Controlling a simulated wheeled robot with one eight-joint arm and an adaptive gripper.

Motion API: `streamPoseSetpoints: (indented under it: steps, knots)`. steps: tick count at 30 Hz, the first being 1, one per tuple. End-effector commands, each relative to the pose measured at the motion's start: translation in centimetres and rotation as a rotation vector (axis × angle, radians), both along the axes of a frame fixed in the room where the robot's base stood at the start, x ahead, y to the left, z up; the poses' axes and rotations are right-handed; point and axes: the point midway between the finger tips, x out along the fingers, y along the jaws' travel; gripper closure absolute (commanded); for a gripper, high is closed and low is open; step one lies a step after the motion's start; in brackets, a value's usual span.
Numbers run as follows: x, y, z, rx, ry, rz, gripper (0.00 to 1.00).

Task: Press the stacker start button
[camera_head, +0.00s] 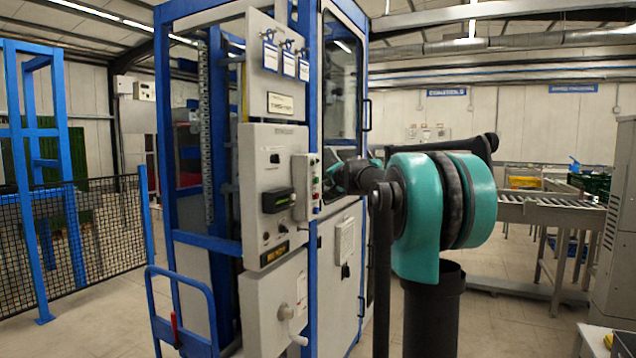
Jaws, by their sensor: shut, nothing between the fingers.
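A narrow grey button box (306,188) is mounted on the front corner of the blue-framed stacker cabinet (318,60). Small coloured buttons, green and red among them, line its right-hand face; their labels are too small to read. My gripper (334,178) is dark, shut and empty. It points left toward the button face and is close to it. I cannot tell whether the fingertips touch a button. My teal and black arm hides part of the gripper and the cabinet behind it.
A grey control panel (273,195) with a dark handle projects left of the button box. A blue rail (180,300) stands at the lower left. Black mesh fencing (100,240) is further left. A roller conveyor (550,213) runs at the right. Open floor shows between.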

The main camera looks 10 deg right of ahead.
Motion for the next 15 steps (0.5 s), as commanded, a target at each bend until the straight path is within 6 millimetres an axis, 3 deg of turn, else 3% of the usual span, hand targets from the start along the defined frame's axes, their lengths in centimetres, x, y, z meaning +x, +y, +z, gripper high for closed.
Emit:
streamPoseSetpoints:
  steps: [15]
  knots:
    - [0.46,0.66,0.02,0.000,0.000,0.000,1.00]
